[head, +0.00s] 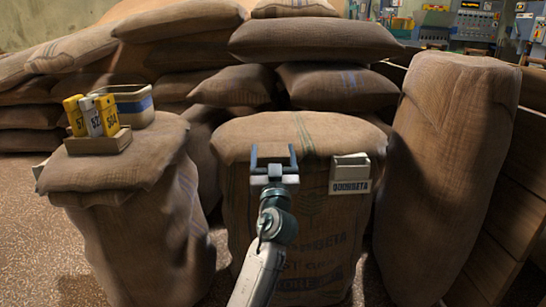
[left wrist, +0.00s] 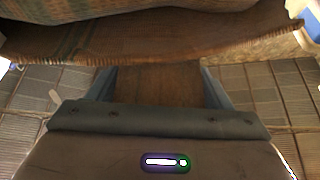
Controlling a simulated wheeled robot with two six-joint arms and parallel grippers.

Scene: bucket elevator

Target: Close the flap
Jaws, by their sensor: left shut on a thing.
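The middle burlap sack (head: 300,225) stands upright with a cloth flap (head: 235,140) lying over its top. A green stripe runs across the flap. My left gripper (head: 273,153) is at the front edge of the flap, its two fingers pointing away from me. In the left wrist view the flap's stitched edge (left wrist: 165,52) crosses just beyond my left gripper (left wrist: 158,85). Brown cloth shows between the fingers, and the gripper is shut on it; the exact contact is hard to see. My right gripper is not in view.
A white labelled pocket (head: 350,175) hangs on the sack's front right. A left sack (head: 150,240) carries a card box (head: 98,143) and a blue-banded bin (head: 135,103). A tall sack (head: 445,170) stands at the right. Piled sacks (head: 315,40) fill the back.

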